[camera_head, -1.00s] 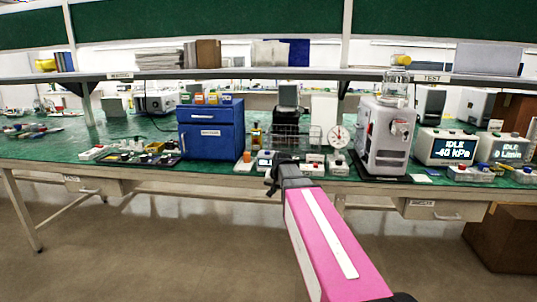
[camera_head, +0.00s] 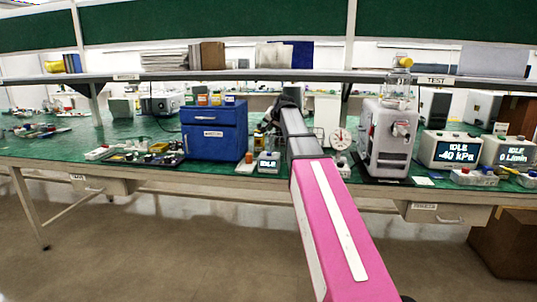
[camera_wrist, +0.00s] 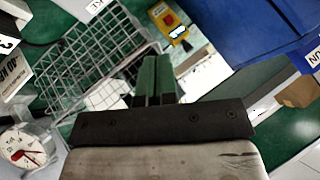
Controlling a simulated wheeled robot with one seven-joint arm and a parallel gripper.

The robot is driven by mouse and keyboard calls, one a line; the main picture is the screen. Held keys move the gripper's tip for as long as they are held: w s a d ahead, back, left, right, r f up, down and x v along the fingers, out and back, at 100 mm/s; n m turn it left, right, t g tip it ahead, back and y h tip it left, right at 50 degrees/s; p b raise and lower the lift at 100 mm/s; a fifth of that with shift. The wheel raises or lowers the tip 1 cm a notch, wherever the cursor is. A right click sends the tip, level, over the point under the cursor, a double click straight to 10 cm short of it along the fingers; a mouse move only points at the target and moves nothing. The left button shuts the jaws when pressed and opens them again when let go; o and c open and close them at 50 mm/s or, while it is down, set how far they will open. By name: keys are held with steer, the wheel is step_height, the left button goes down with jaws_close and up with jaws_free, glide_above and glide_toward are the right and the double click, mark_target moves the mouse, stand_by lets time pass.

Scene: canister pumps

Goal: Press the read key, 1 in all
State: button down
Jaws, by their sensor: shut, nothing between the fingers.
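My gripper (camera_head: 268,122) reaches over the bench to the right of the blue drawer cabinet, raised above the bench top. In the wrist view its dark green fingers (camera_wrist: 155,80) are together with nothing between them. A small box with a lit IDLE display (camera_head: 267,163) stands at the bench's front edge, below my gripper in the picture. Control boxes with coloured keys (camera_head: 473,177) stand in front of the "IDLE -40 kPa" display unit (camera_head: 458,151). Key labels are too small to read, so I cannot tell which is the read key.
The blue cabinet (camera_head: 213,135) is close left of my gripper. A wire basket (camera_wrist: 95,60) lies close by in the wrist view, with a round dial (camera_wrist: 24,147) at lower left. A grey pump (camera_head: 388,140) stands right of my arm. The shelf (camera_head: 250,75) runs above.

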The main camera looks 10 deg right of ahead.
mark_target(270, 153)
stand_by(0.4)
steer(key=shift+f, duration=4.35)
steer(key=shift+f, duration=0.4)
steer(key=shift+f, duration=0.5)
steer(key=shift+r, duration=0.95)
